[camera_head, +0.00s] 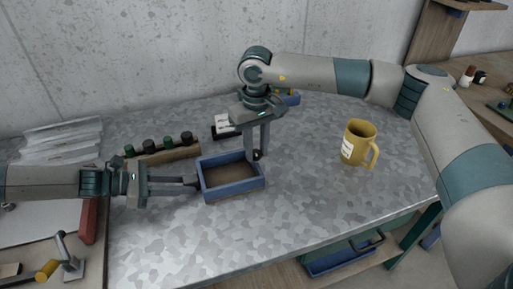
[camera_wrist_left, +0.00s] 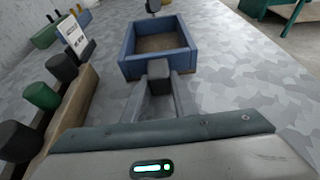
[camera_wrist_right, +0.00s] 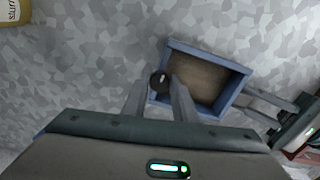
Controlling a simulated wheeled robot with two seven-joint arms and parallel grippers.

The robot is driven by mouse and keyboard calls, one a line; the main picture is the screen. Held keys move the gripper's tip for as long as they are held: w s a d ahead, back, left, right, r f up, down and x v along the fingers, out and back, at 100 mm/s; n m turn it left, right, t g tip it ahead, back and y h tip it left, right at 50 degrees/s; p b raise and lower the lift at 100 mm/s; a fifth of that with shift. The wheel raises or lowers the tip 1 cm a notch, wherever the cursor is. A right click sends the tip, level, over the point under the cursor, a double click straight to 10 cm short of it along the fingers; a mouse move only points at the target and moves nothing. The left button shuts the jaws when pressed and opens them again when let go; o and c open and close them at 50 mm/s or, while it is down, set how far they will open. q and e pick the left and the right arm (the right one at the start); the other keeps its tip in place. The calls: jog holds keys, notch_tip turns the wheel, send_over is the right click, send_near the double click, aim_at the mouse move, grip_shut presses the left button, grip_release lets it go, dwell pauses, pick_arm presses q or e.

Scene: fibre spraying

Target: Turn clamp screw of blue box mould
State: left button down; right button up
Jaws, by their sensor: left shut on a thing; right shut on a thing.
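The blue box mould (camera_head: 233,188) sits on the grey patterned table, an open rectangular frame with a brown inside. It also shows in the left wrist view (camera_wrist_left: 130,68) and the right wrist view (camera_wrist_right: 238,84). My left gripper (camera_head: 194,182) comes from the left and is shut at the mould's left side; in its wrist view the fingers (camera_wrist_left: 158,84) meet on a dark block there. My right gripper (camera_head: 258,154) points down at the mould's right side. It is shut on the dark round clamp screw (camera_wrist_right: 160,82), which is partly hidden between its fingers.
A yellow mug (camera_head: 358,143) stands to the right on clear table. A wooden rack (camera_head: 164,153) with several dark and green-capped bottles lies behind the left gripper. Clear plastic bags (camera_head: 62,140) lie at the left back. A board with a yellow-handled clamp (camera_head: 60,265) is at front left.

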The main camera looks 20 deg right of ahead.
jog(key=m, duration=0.3)
jog(key=shift+m, duration=0.4)
jog(key=m, duration=0.4)
jog(key=shift+a+m, duration=0.15)
jog(key=shift+m, duration=0.15)
jog(key=m, duration=0.4)
jog(key=shift+w, duration=0.1)
jog(key=m, duration=0.5)
jog(key=shift+w+a, duration=0.1)
jog(key=m, duration=0.4)
jog(key=shift+m, duration=0.3)
jog(key=m, duration=0.4)
jog(key=shift+w, duration=0.15)
jog(key=m, duration=0.5)
jog(key=shift+w+d+m, duration=0.1)
jog(key=shift+d+m, duration=0.1)
jog(key=shift+m, duration=1.7)
